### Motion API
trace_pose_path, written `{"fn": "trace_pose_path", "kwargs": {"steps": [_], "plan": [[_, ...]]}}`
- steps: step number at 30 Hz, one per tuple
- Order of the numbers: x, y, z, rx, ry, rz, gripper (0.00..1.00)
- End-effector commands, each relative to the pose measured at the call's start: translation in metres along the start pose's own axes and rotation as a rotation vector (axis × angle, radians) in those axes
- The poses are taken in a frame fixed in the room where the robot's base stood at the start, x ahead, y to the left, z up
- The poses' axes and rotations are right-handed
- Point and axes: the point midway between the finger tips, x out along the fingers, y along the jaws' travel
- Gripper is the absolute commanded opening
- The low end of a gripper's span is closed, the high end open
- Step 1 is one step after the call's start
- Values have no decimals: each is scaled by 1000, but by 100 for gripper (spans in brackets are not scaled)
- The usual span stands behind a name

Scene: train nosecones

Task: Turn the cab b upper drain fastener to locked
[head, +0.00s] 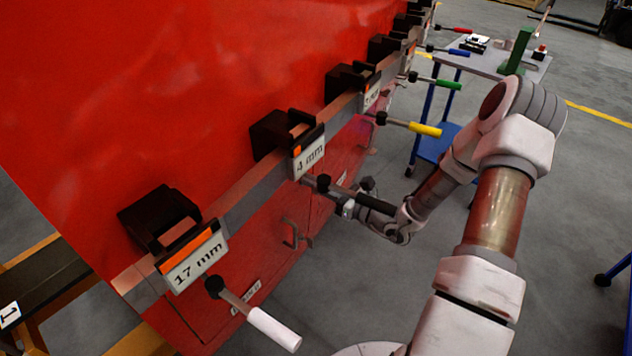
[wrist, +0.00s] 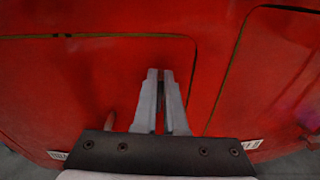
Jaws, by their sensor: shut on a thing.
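My gripper (wrist: 160,75) points at a red hatch panel (wrist: 95,80) in the wrist view. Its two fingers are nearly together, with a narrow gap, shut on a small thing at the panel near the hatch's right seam. I take this to be the drain fastener; the fingers hide it, so its turn position cannot be told. In the head view my gripper (head: 347,208) is low beside the red nosecone (head: 200,80), partly hidden behind a lever with a black handle (head: 375,203). No wording naming the fastener is readable.
Levers with white (head: 273,328), yellow (head: 425,129) and green (head: 447,84) handles stick out along the nosecone. Black brackets carry plates reading 17 mm (head: 195,262) and 4 mm (head: 309,155). A U-shaped handle (head: 293,235) is on the lower red side. A blue-legged cart (head: 490,65) stands behind my arm.

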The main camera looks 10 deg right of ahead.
Motion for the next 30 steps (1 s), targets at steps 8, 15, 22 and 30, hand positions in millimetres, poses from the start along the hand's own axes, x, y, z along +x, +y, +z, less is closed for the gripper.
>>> {"fn": "trace_pose_path", "kwargs": {"steps": [8,15,22,30], "plan": [[0,-2,3,198,0,0,0],[0,-5,2,426,0,0,0],[0,-7,0,645,0,-1,0],[0,-10,-3,900,0,-1,0]]}}
